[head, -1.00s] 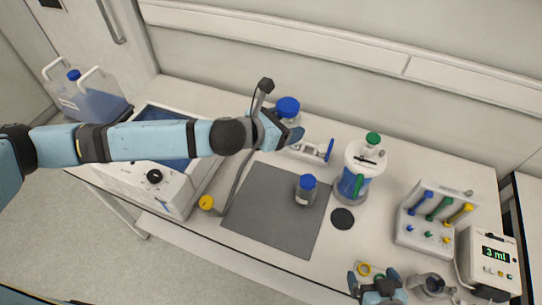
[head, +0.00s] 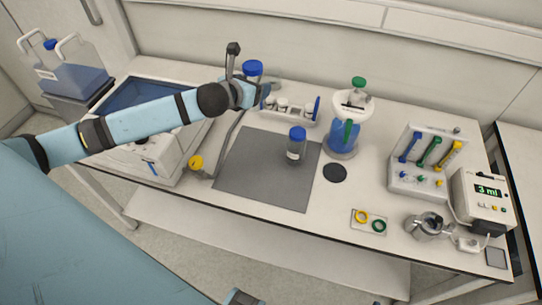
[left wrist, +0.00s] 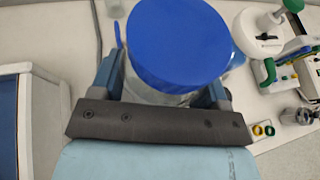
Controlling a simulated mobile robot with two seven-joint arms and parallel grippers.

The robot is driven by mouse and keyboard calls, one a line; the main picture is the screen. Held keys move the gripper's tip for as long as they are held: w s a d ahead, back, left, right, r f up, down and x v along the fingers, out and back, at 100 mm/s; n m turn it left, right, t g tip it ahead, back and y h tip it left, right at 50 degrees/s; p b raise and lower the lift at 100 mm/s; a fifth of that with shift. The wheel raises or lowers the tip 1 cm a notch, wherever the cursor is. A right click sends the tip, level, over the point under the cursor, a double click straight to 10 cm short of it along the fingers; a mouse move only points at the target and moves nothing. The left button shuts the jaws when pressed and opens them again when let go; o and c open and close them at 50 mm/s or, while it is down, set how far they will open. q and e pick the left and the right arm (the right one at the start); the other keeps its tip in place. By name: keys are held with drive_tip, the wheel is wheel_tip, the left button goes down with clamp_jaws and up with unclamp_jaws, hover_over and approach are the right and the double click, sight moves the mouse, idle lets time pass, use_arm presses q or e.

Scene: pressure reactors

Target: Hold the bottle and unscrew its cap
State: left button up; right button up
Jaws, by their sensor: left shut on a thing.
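A clear bottle with a wide blue cap (head: 252,68) is at the back of the bench, between the fingers of my left gripper (head: 252,92). The left gripper is shut on it, and the blue cap sits on top. In the left wrist view the cap (left wrist: 178,45) fills the top middle, with a finger on each side and the clear bottle body mostly hidden below it. I cannot tell whether the bottle touches the bench. Only a small part of what looks like my right arm shows at the bottom edge of the head view; its gripper is not visible.
A smaller blue-capped bottle (head: 296,146) stands on the grey mat (head: 245,172). A small rack (head: 300,119) is just right of the held bottle. A blue-filled vessel (head: 344,130) and a black disc (head: 335,173) are further right. A blue-topped bath (head: 140,95) is left.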

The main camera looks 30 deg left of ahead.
use_arm(q)
drive_tip(key=shift+w+a+f+b, duration=0.1)
drive_tip(key=shift+f+b, duration=0.35)
drive_tip(key=shift+f, duration=4.6)
drive_tip(key=shift+a+f+b, duration=0.1)
drive_tip(key=shift+f+b, duration=0.3)
drive_tip(key=shift+f, duration=4.6)
drive_tip(key=shift+d+f, duration=0.1)
drive_tip(key=shift+f, duration=0.05)
drive_tip(key=o, duration=1.7)
drive_tip(key=shift+r, duration=0.25)
drive_tip(key=shift+v, duration=6)
